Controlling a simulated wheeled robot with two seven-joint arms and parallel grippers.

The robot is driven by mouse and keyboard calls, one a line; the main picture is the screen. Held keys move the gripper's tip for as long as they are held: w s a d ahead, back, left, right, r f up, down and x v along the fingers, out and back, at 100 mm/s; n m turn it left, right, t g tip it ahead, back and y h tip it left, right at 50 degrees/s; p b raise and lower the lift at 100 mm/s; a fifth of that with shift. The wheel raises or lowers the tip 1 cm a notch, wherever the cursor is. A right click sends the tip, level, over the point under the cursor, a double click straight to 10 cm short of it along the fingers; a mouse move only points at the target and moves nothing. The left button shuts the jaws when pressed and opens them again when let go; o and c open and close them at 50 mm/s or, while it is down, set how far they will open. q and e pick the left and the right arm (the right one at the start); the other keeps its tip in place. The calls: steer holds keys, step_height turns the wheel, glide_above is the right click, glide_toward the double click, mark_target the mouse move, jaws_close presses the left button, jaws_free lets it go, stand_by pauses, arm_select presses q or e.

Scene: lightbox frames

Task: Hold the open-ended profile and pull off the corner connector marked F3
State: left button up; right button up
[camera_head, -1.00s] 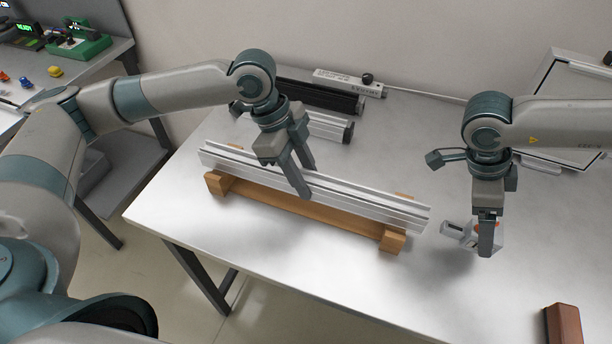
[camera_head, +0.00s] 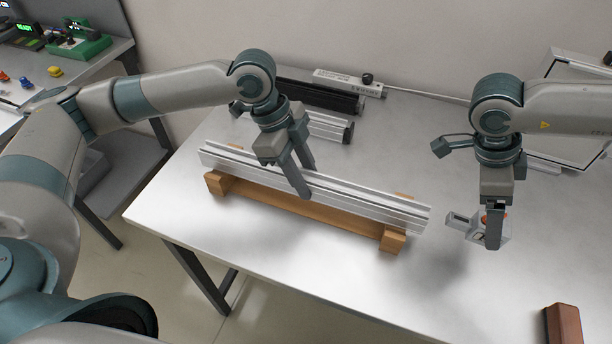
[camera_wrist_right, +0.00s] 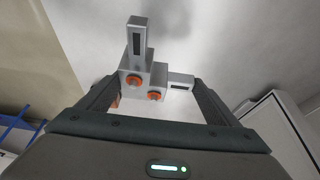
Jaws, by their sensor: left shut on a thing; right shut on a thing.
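The open-ended aluminium profile (camera_head: 350,193) rests on a wooden cradle (camera_head: 300,208). My left gripper (camera_head: 306,182) is shut on the profile near its middle, one finger on each side. My right gripper (camera_head: 494,236) is shut on a grey corner connector (camera_head: 462,221), held above the table and apart from the profile's right end. In the right wrist view the connector (camera_wrist_right: 143,76) lies between the fingers, with two arms and orange round parts. The F3 marking cannot be read in these views.
Behind the profile lie a shorter profile piece (camera_head: 330,127) and a dark bar (camera_head: 318,96). A white-framed panel (camera_head: 575,105) stands at the back right. A brown block (camera_head: 563,325) lies at the front right. The table's front middle is clear.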

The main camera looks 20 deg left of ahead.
stand_by(0.3)
arm_select(q)
steer(key=o, duration=1.3)
steer(key=shift+r, duration=0.1)
steer(key=v, duration=1.1)
steer(key=shift+a+r, duration=0.25)
steer(key=shift+r, duration=0.05)
steer(key=shift+r, duration=0.15)
